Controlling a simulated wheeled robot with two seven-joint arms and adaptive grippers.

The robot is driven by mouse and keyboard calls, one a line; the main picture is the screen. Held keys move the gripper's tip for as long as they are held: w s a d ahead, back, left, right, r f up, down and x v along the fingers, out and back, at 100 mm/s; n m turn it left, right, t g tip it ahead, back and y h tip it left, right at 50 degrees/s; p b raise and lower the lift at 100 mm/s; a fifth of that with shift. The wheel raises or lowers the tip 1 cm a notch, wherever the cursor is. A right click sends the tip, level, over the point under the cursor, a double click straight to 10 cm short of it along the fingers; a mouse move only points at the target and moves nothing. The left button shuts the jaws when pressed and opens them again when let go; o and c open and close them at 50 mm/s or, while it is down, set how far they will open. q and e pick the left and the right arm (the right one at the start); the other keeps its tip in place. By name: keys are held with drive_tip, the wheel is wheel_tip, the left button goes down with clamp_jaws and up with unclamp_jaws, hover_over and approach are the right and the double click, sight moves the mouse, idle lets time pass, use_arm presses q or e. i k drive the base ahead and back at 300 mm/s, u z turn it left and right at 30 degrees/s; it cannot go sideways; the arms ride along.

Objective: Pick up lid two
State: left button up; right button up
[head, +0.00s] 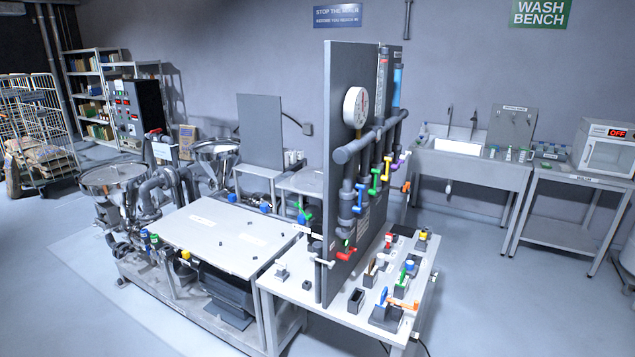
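No lid marked as two can be made out from here. A steel hopper (112,180) with a wide round top stands at the left end of the machine. A second steel hopper (214,151) stands farther back, to its right. The views of their tops are too small to tell whether lids lie on them. Neither of my grippers is in view.
A flat grey machine top (215,232) fills the middle. A tall dark panel (350,130) with a gauge and coloured valves rises at its right. A small bench (300,290) holds several fittings. A sink (470,165) stands behind.

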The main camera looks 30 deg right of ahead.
sight(311, 181)
drive_tip(key=z, duration=2.5)
drive_tip(key=i, duration=3.85)
drive_tip(key=u, duration=0.95)
drive_tip(key=i, duration=3.2)
drive_tip(key=u, duration=0.75)
